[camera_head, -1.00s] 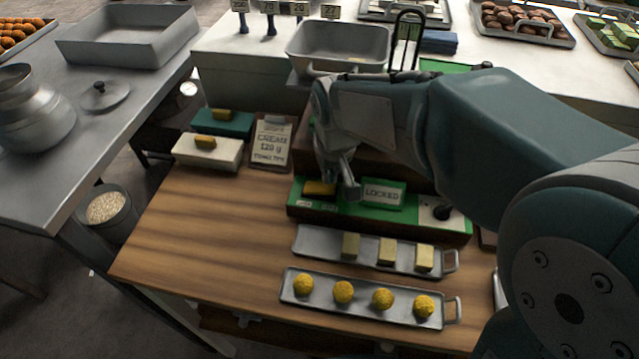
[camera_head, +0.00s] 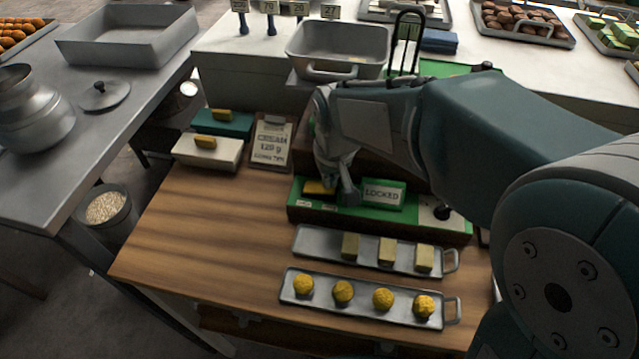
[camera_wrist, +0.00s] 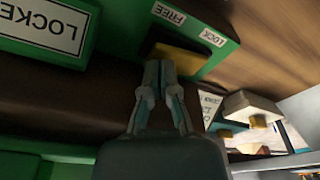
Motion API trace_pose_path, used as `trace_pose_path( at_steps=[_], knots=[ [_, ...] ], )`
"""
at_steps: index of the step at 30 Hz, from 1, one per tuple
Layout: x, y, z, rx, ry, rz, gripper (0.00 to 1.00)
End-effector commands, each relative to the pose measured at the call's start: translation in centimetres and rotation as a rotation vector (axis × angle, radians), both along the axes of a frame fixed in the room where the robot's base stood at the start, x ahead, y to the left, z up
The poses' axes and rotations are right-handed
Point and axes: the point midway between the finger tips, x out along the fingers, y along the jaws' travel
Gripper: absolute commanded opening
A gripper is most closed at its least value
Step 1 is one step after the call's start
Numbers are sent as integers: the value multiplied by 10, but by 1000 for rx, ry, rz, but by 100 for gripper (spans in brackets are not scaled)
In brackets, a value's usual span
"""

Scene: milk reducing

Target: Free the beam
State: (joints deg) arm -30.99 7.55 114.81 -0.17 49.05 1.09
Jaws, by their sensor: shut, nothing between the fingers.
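A green scale base (camera_head: 330,214) stands on the wooden table and carries a "LOCKED" sign (camera_head: 382,194). A yellow-brown slider (camera_head: 318,188) sits in a dark slot at the base's left; in the wrist view the slider (camera_wrist: 181,56) lies beside "FREE" and "LOCK" labels (camera_wrist: 190,25). My gripper (camera_head: 347,194) is at the slider's right side, close to or touching it. In the wrist view my gripper (camera_wrist: 160,68) has its fingertips together at the slider's edge, with nothing held. The beam cannot be made out behind my arm.
A tray of yellow balls (camera_head: 290,294) and a tray of pale blocks (camera_head: 310,242) lie in front. A white box (camera_head: 208,153), a teal box (camera_head: 222,124) and a recipe card (camera_head: 271,142) stand at the left. The table's left front is clear.

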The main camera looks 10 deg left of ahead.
Motion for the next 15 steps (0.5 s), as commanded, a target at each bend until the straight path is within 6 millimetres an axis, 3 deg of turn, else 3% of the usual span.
trace_pose_path(
  at_steps=[15],
  knots=[
    [0, 0, -7, 0, 0, 0, 0]
  ],
)
